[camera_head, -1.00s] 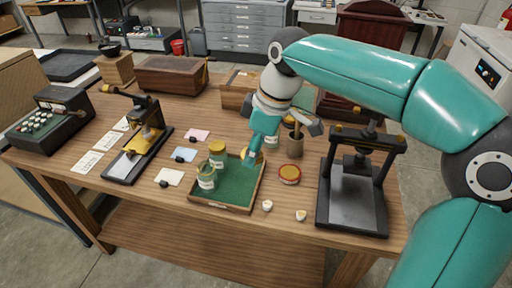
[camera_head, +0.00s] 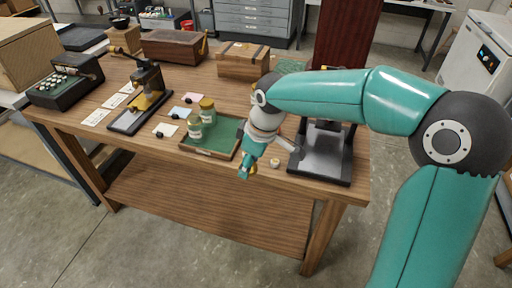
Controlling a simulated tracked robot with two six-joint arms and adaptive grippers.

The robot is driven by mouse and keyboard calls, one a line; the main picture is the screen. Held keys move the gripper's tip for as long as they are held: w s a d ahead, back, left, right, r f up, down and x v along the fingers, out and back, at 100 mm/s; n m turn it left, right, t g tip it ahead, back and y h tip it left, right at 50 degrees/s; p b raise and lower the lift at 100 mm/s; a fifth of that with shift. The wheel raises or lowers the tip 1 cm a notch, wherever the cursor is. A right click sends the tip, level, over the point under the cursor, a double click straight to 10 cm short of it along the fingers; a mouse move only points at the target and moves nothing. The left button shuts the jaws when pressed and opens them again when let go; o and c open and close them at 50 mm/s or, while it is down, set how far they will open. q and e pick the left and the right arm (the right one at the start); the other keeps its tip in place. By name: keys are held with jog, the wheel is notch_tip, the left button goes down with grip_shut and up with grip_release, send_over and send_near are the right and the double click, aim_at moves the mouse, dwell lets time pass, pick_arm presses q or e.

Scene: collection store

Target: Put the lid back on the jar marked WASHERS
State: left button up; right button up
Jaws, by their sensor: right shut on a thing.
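Two glass jars stand in the green-lined tray (camera_head: 213,153). The rear jar (camera_head: 208,113) has a gold lid on. The front jar (camera_head: 195,131) shows no gold lid; its label is too small to read. My right gripper (camera_head: 247,173) is low at the tray's right front, by the table's front edge. It is shut on a small gold thing, which looks like a lid but is mostly hidden by the fingers. My left gripper is not in view.
A small white pot (camera_head: 275,162) sits near the front edge. Cards (camera_head: 166,130) with dark weights lie left of the tray. A brass-and-black press (camera_head: 142,100) and wooden boxes (camera_head: 242,61) stand further left and back.

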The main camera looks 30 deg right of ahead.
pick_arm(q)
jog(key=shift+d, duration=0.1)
pick_arm(e)
jog(key=w+a+f+m, duration=0.2)
jog(key=f+m, duration=0.1)
jog(key=f, duration=0.2)
jog(key=w+a+f+m+h, duration=0.1)
jog(key=w+a+f+m, duration=0.1)
jog(key=f, duration=0.4)
jog(key=shift+w+a+m+t, duration=0.35)
jog(key=shift+w+m, duration=0.3)
jog(key=shift+m, duration=0.35)
